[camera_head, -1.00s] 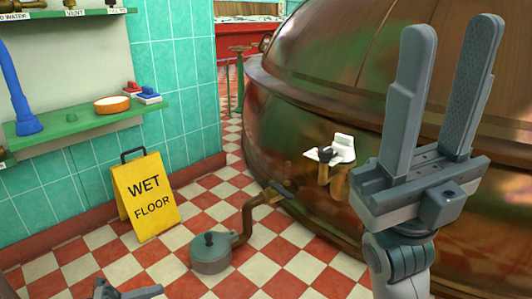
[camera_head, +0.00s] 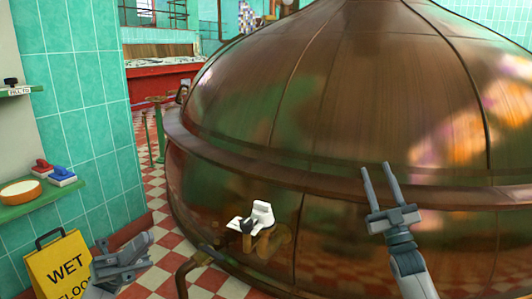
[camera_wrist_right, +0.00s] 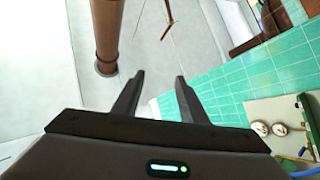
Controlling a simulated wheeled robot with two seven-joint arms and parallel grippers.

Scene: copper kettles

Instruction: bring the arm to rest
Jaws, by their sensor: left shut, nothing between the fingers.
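My right gripper (camera_head: 378,183) stands raised in front of the copper kettle (camera_head: 330,110) in the head view, fingers pointing up, apart and empty. The right wrist view also shows its two dark fingers (camera_wrist_right: 160,78) spread with nothing between them. My left gripper (camera_head: 142,248) is at the lower left of the head view, shut and empty. It overlaps the right edge of the yellow wet floor sign (camera_head: 62,262) in the picture; whether they touch cannot be told.
A green shelf (camera_head: 30,205) with brushes is on the left wall. Red and white floor tiles show between. The right wrist view shows a brown column (camera_wrist_right: 107,35).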

